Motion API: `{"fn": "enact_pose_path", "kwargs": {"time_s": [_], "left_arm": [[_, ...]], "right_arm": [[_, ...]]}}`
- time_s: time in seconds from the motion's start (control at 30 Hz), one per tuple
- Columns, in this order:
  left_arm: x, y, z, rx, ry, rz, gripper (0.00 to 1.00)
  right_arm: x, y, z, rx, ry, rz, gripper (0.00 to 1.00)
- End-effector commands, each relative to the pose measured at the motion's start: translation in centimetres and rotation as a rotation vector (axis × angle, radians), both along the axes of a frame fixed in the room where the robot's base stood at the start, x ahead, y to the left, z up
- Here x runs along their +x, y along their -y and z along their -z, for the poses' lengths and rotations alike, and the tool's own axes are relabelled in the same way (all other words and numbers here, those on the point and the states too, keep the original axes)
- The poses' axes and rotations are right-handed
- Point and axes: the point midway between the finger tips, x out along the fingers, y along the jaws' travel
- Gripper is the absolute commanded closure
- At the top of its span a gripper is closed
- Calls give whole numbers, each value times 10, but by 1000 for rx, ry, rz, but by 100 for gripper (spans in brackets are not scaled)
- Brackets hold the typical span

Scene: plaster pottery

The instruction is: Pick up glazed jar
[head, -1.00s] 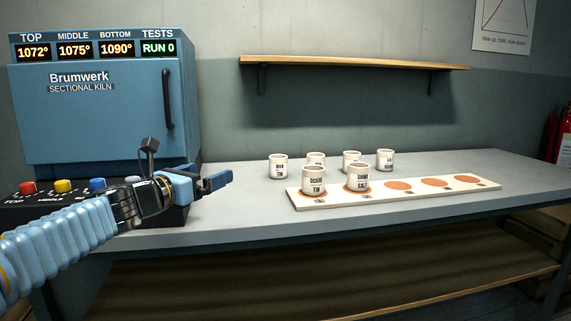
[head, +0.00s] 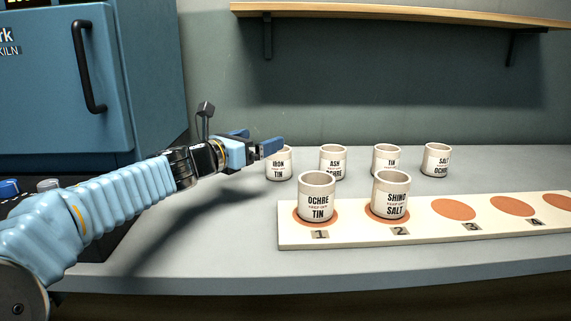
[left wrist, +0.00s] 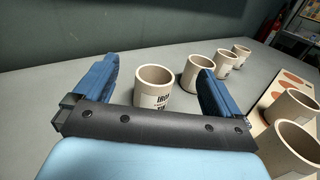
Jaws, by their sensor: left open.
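Several cream jars with black lettering stand upright on the grey table. In the back row are the IRON/TIN jar (head: 280,165), the ASH/OCHRE jar (head: 332,163), a TIN jar (head: 387,161) and a SALT/OCHRE jar (head: 436,160). My left gripper (head: 258,143) is open and empty, just left of the IRON/TIN jar. In the left wrist view this jar (left wrist: 154,88) stands ahead, between the finger lines. My right gripper is out of view.
The cream board (head: 430,229) has orange spots with numbers; those right of spot 2 are bare. A wooden shelf (head: 400,14) is on the wall above.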

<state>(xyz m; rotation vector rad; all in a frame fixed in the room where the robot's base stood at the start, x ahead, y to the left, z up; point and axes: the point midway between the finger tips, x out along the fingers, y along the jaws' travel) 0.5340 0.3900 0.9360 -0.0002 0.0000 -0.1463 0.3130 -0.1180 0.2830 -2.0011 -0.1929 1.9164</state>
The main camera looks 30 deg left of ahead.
Motion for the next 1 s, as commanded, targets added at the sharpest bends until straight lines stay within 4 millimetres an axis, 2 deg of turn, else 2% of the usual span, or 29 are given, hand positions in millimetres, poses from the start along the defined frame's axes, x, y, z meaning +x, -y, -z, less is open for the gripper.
{"fn": "enact_pose_path", "kwargs": {"time_s": [0.03, 0.1, 0.27, 0.4, 0.57, 0.8, 1.0], "left_arm": [[0, 0, 18, -2, -2, 0, 2], [0, 0, 36, -3, -3, 1, 2], [0, 0, 71, -3, -3, -1, 2], [19, 3, 65, 0, -1, 1, 2], [31, 5, 65, 0, 0, 1, 2], [68, 10, 64, 0, -1, 0, 2], [75, 11, 65, 0, 0, -2, 2]], "right_arm": [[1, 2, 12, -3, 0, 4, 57], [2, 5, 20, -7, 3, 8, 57], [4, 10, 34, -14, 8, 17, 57], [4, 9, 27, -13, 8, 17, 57], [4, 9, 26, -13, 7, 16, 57], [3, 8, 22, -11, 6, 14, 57], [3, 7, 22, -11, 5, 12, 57]]}}
